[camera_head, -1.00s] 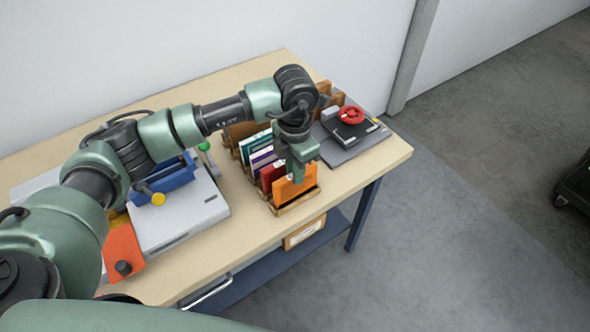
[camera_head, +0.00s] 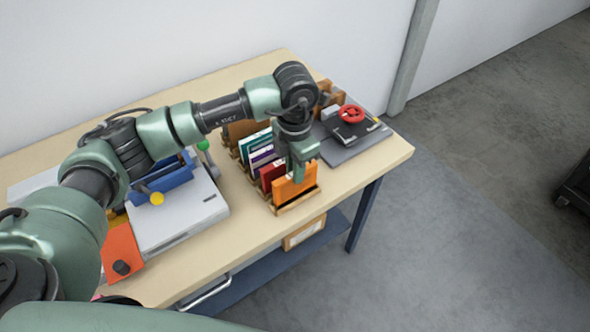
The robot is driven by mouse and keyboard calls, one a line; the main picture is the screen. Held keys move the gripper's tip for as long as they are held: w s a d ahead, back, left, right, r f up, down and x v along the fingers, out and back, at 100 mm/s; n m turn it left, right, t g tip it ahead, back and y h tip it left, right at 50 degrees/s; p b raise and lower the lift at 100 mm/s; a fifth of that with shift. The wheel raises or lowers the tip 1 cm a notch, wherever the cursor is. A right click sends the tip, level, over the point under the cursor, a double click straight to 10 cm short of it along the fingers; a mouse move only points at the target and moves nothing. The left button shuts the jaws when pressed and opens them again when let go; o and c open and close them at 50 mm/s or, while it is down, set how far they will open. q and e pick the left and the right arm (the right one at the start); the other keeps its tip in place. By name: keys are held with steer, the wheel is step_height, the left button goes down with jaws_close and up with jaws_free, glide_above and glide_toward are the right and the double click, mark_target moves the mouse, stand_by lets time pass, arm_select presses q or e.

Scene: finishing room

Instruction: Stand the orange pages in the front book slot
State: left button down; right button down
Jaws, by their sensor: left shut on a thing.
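The orange pages (camera_head: 297,190) stand upright at the front end of the wooden book rack (camera_head: 298,205), in or just over its front slot; their lower edge is close to the rack's base. My left gripper (camera_head: 297,176) reaches down from above and is shut on the top of the orange pages. Whether the pages rest on the slot's bottom I cannot tell. Behind them in the rack stand a red book (camera_head: 270,175), a purple one (camera_head: 261,158) and a teal one (camera_head: 255,143). My right gripper is not in view.
A grey machine with a blue bar (camera_head: 170,183) and a yellow knob (camera_head: 157,199) stands left of the rack. A black press with a red wheel (camera_head: 351,113) sits at the back right. The tabletop's right front corner (camera_head: 365,170) is clear.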

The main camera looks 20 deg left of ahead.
arm_select(q)
steer(key=shift+f+b, duration=0.5)
steer(key=shift+f, duration=0.1)
stand_by(0.3)
steer(key=c, duration=1.6)
jaws_free()
steer(key=shift+c, duration=0.2)
steer(key=shift+r, duration=0.1)
step_height(320, 180, up, 11)
steer(key=p, duration=0.5)
steer(key=shift+p, duration=0.3)
